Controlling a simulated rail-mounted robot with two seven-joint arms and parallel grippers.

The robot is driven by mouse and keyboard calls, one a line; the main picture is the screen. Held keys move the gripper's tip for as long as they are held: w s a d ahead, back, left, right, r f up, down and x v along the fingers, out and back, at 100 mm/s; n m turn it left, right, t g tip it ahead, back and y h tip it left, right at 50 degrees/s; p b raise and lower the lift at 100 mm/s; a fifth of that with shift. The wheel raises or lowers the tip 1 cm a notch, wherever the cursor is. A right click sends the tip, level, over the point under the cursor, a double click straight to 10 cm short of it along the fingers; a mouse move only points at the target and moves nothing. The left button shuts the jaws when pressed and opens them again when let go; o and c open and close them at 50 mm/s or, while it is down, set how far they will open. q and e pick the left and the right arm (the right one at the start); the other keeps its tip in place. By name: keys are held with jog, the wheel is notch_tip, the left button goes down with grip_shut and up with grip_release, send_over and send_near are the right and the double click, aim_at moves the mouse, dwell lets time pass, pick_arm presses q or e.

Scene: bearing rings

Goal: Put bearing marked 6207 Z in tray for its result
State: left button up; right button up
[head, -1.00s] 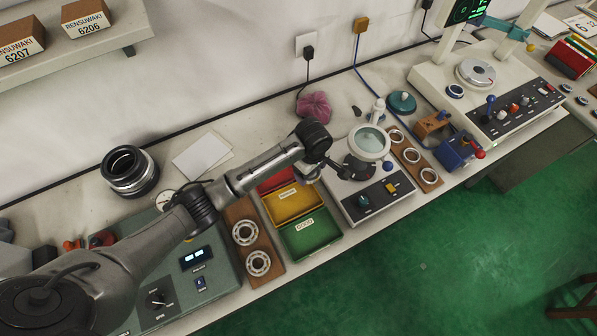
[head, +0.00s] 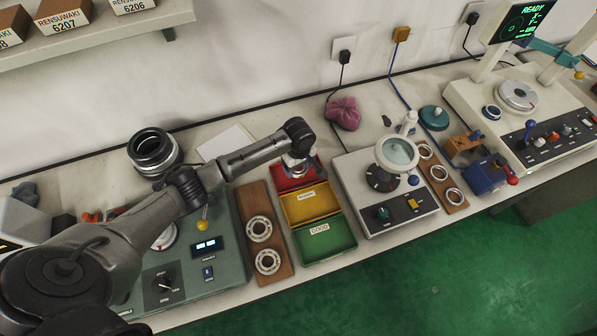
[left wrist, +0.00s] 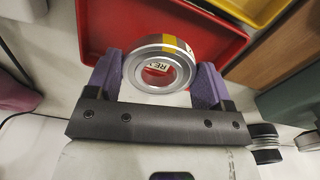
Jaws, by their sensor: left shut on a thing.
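My left gripper (head: 297,160) is shut on a metal bearing ring (head: 299,171), held over the red tray (head: 283,186). In the left wrist view the purple fingers (left wrist: 158,82) grip the bearing (left wrist: 160,62) from both sides. It has a yellow stripe on its rim; I cannot read a 6207 Z mark. The red tray (left wrist: 205,38) lies behind it, and part of a white label starting "RE" shows through its hole. The yellow tray (head: 322,207) and the green tray (head: 325,247), labelled GOOD, stand in front of the red one. My right gripper is not in view.
A wooden board (head: 278,245) with two bearings lies left of the trays. An instrument with a round lens (head: 397,155) stands to their right. Beyond it is another board (head: 456,208) with several rings. A pink cloth (head: 343,113) lies behind.

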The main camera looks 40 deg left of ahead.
aim_at(298, 172)
pick_arm(q)
jog(key=shift+f+b, duration=0.45)
jog(key=shift+f, duration=1.55)
jog(key=shift+f, duration=0.1)
jog(key=o, duration=1.1)
jog(key=shift+r+p, duration=1.15)
jog(key=shift+r, duration=4.95)
